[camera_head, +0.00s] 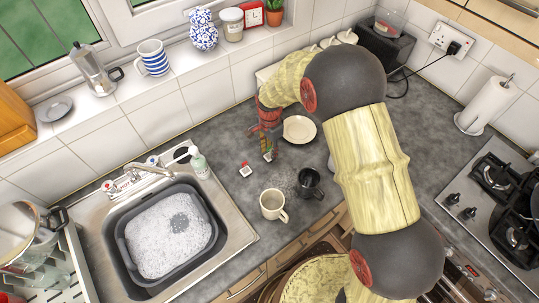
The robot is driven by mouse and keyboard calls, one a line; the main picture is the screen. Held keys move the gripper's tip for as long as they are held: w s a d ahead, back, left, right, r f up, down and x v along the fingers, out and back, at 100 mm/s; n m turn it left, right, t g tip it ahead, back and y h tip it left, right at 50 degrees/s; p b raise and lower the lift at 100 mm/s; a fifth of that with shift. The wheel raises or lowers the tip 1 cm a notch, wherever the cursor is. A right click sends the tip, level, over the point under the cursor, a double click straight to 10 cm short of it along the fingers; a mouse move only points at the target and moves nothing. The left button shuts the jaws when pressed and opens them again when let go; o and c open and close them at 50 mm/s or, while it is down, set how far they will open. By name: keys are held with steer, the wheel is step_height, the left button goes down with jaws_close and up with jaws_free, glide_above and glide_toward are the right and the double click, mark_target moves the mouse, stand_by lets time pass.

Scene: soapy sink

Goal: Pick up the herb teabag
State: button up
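Two small teabags with red and dark markings are on the grey worktop. One teabag (246,171) lies in the open, left of and nearer than my gripper. The other small teabag (268,156) shows right at my fingertips; I cannot tell whether it is held or lies on the worktop. The labels are too small to tell which one is herb. My gripper (266,149) points down, just left of a cream saucer (299,129). Its fingers are too small and overlapped to show whether they are open or shut.
A cream mug (272,205) and a dark mug (309,183) stand near the front edge. The sink (235,219) holds a grey tub (124,244) of suds, with a soap bottle (199,163) behind. The hob (483,215) is far right.

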steer(key=shift+f, duration=0.8)
steer(key=shift+c, duration=0.6)
jaws_close()
steer(key=shift+r, duration=0.1)
